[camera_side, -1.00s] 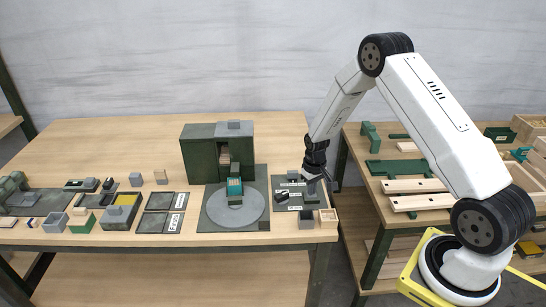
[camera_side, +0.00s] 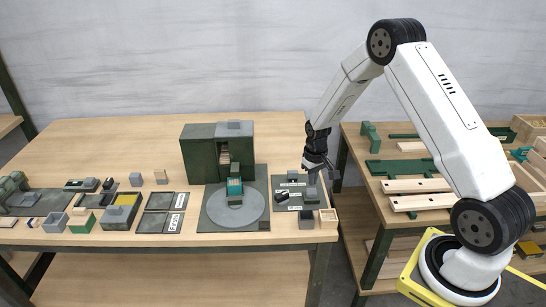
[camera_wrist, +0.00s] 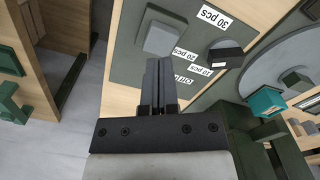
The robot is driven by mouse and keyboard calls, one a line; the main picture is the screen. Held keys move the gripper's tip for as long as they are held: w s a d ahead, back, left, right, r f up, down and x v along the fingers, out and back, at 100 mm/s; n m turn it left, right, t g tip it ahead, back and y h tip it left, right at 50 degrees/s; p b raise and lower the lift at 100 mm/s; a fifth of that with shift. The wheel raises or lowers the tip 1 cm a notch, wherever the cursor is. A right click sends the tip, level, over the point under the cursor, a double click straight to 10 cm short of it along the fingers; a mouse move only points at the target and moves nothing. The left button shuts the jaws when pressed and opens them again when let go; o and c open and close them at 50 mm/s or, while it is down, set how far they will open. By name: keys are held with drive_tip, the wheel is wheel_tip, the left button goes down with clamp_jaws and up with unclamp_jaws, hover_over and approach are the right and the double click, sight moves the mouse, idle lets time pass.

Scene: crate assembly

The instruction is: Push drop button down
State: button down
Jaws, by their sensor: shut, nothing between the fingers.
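The dark control panel (camera_side: 290,205) lies flat at the right end of the table. A raised grey block (camera_side: 311,194) stands on its right part and looks like the button; it also shows in the wrist view (camera_wrist: 164,38). A dark knob (camera_side: 282,196) sits on the panel's left; in the wrist view the knob (camera_wrist: 227,54) is beside the labels. My gripper (camera_side: 320,175) is shut and empty, pointing down above the panel. In the wrist view its fingertips (camera_wrist: 160,64) appear just below the block. One label is partly hidden by the fingers.
Left of the panel are the grey round plate (camera_side: 236,209), a teal piece (camera_side: 235,188) and the tall green housing (camera_side: 200,155). A small wooden box (camera_side: 328,216) and grey box (camera_side: 308,220) stand at the front edge. A second table (camera_side: 385,185) is to the right, across a gap.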

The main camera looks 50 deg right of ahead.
drive_tip(key=shift+r, duration=2.55)
drive_tip(key=shift+a, duration=0.1)
drive_tip(key=s+a+r+n+t, duration=0.1)
drive_tip(key=s+a+r, duration=0.3)
drive_tip(key=s+a, duration=0.3)
drive_tip(key=s+a+r+n+t, duration=0.1)
drive_tip(key=s+a+r+n, duration=0.1)
drive_tip(key=s+a+r, duration=0.3)
drive_tip(key=s+a, duration=0.2)
drive_tip(key=a, duration=0.2)
drive_tip(key=shift+s+a+t, duration=0.3)
drive_tip(key=shift+s+a, duration=0.05)
drive_tip(key=shift+a, duration=0.05)
drive_tip(key=shift+r, duration=0.1)
